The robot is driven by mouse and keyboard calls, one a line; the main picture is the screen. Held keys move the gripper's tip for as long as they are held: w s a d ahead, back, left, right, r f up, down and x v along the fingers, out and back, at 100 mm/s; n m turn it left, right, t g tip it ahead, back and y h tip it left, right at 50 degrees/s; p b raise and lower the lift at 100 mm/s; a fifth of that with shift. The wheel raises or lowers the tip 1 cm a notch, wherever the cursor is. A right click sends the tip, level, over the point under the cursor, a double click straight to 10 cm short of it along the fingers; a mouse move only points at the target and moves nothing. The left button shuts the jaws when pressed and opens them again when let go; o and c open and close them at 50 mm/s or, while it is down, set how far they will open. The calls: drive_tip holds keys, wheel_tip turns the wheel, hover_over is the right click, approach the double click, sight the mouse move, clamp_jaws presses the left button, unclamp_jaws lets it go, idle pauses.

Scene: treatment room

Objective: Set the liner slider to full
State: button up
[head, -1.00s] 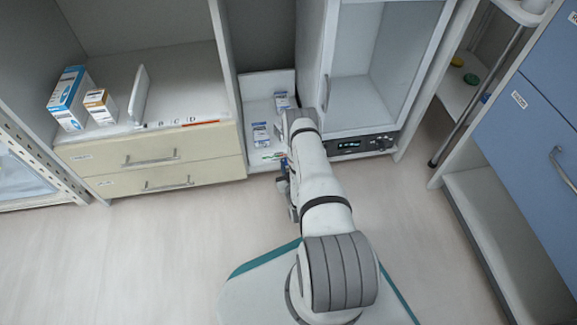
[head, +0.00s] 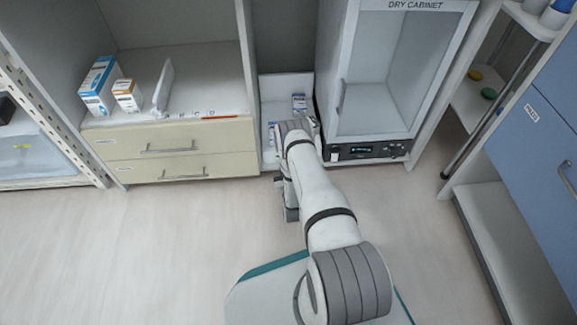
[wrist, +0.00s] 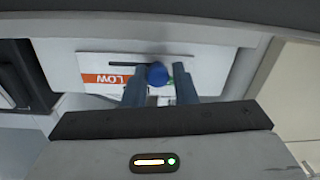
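In the wrist view, a white panel (wrist: 95,62) carries an orange label (wrist: 112,79) reading LOW, upside down in the picture. A dark slot (wrist: 125,64) runs across it, with a round blue knob (wrist: 157,74) at the slot's right end. A bit of green shows just right of the knob, mostly hidden. My gripper (wrist: 160,84) has its two fingers apart, one on each side of the knob. The knob is close to the left finger, with a small gap to the right finger; contact is unclear. In the head view my arm hides the panel and the fingertips.
The dry cabinet (head: 372,118) stands right of my arm, with a dark control strip (head: 365,150) below its door. Cream drawers (head: 175,150) are to the left, with boxes (head: 100,87) on the shelf above. Blue drawers (head: 535,118) are at right. The floor in front is clear.

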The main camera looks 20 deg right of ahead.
drive_tip(key=o, duration=0.4)
drive_tip(key=shift+a, duration=0.15)
drive_tip(key=shift+s, duration=0.1)
drive_tip(key=p+v, duration=0.3)
drive_tip(key=v, duration=0.4)
drive_tip(key=shift+s+a, duration=0.1)
drive_tip(key=shift+s, duration=0.2)
